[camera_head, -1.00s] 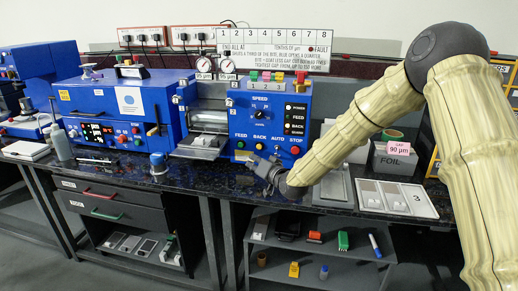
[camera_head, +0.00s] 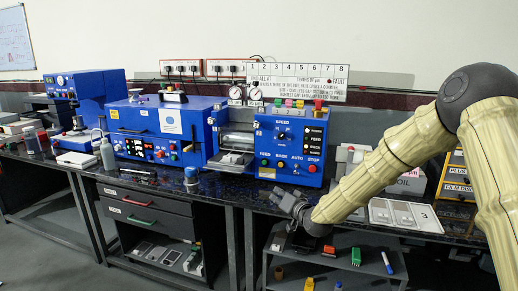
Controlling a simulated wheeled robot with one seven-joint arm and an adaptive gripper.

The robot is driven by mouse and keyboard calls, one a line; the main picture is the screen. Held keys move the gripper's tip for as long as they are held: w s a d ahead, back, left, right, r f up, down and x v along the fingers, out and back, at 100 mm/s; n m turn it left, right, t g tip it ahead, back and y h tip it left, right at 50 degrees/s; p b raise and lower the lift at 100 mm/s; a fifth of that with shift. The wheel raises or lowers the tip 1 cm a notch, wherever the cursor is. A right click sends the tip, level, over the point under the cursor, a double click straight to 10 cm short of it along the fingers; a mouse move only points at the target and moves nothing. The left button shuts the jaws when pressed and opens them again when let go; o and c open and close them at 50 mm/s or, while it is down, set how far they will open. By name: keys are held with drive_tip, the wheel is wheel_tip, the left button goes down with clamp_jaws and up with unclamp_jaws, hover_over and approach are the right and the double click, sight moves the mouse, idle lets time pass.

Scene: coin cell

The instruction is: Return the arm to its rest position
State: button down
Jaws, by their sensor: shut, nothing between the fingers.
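My gripper (camera_head: 284,200) is at the lower end of my arm, over the front edge of the black bench top, in front of the blue roller machine (camera_head: 290,145). It is small and dark against the bench, and its fingers look shut with nothing held. My arm, in a pale yellow cover, comes in from the right and slopes down to the left. It hides part of the bench and the foil box (camera_head: 411,182).
A blue oven-like machine (camera_head: 165,122), a bottle (camera_head: 108,154) and a small blue-capped jar (camera_head: 191,176) stand to the left. A tray marked 3 (camera_head: 425,217) lies right of my wrist. Below are drawers (camera_head: 140,218) and an open shelf (camera_head: 345,265) with small items.

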drive_tip(key=s+d+f+g+h+p, duration=0.2)
drive_tip(key=s+d+f+g+p, duration=0.15)
drive_tip(key=s+f, duration=1)
drive_tip(key=s+d+f+g+h+p, duration=0.2)
drive_tip(key=s+f+g, duration=0.2)
drive_tip(key=s+f, duration=0.95)
drive_tip(key=s+d+f+g+h+p, duration=0.1)
drive_tip(key=s+d+g, duration=0.1)
drive_tip(key=s, duration=0.9)
drive_tip(key=s+d+f+n+g+h+p, duration=0.1)
drive_tip(key=s+d, duration=0.4)
drive_tip(key=s, duration=0.7)
drive_tip(key=s+d+f+g+h+p, duration=0.1)
drive_tip(key=s+d+f+g+p, duration=0.2)
drive_tip(key=s, duration=0.9)
drive_tip(key=shift+s+d+n+g, duration=0.2)
drive_tip(key=shift+d+n+g, duration=0.1)
drive_tip(key=shift+g, duration=0.25)
